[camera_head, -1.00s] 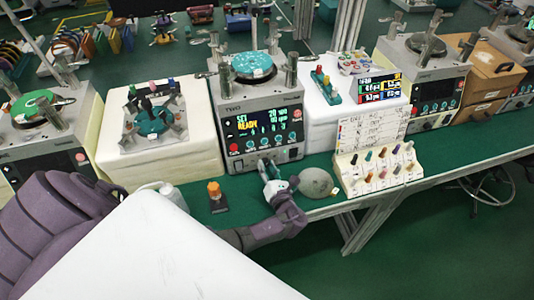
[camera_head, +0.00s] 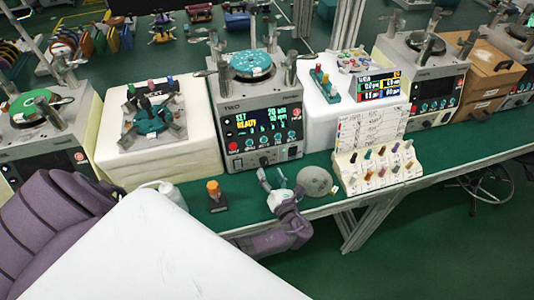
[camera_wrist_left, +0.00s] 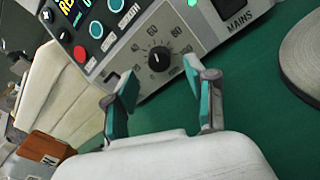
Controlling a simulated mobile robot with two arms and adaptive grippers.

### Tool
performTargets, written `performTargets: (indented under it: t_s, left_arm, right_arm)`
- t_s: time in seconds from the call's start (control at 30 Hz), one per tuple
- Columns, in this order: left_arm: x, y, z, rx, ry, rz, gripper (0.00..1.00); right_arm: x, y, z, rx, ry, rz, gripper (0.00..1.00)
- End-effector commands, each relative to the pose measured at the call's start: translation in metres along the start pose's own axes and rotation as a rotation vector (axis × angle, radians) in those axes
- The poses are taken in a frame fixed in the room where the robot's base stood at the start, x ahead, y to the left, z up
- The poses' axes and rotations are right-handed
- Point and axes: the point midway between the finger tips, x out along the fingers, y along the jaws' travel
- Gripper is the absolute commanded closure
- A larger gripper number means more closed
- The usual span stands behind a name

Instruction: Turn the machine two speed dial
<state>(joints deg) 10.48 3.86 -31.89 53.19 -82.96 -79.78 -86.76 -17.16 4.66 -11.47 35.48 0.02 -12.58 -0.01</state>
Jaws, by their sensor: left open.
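Machine two (camera_head: 236,112) is a grey box marked TWO, with a lit display and a turquoise disc on top. Its black speed dial (camera_wrist_left: 158,59) sits low on the front panel, inside a ring of printed numbers; it also shows in the head view (camera_head: 264,161). I cannot read its exact setting. My left gripper (camera_head: 271,177) is in front of the panel and below the dial. In the left wrist view the two teal-padded fingers (camera_wrist_left: 168,88) are apart, with nothing between them and the dial beyond their tips. My right gripper is out of view.
A grey round disc (camera_head: 314,181) lies on the green bench just right of my gripper. A small orange-topped item (camera_head: 214,193) stands to the left. A white rack of coloured pegs (camera_head: 378,172) is farther right. A red button (camera_wrist_left: 79,52) is left of the dial.

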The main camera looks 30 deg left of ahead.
Motion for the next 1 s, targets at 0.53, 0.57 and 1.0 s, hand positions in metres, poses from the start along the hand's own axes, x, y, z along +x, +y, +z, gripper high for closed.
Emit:
performTargets:
  t_s: [0.53, 0.57, 1.0]
  left_arm:
    - [-0.081, 0.0, -0.001, 0.001, 0.002, -0.001, 0.44]
    - [-0.082, 0.0, -0.001, 0.0, 0.001, -0.001, 0.44]
    - [-0.081, 0.0, -0.001, 0.0, 0.001, 0.0, 0.44]
  right_arm:
    - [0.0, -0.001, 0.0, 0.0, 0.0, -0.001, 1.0]
    - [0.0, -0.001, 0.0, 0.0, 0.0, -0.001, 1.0]
    - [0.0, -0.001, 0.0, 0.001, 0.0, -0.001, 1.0]
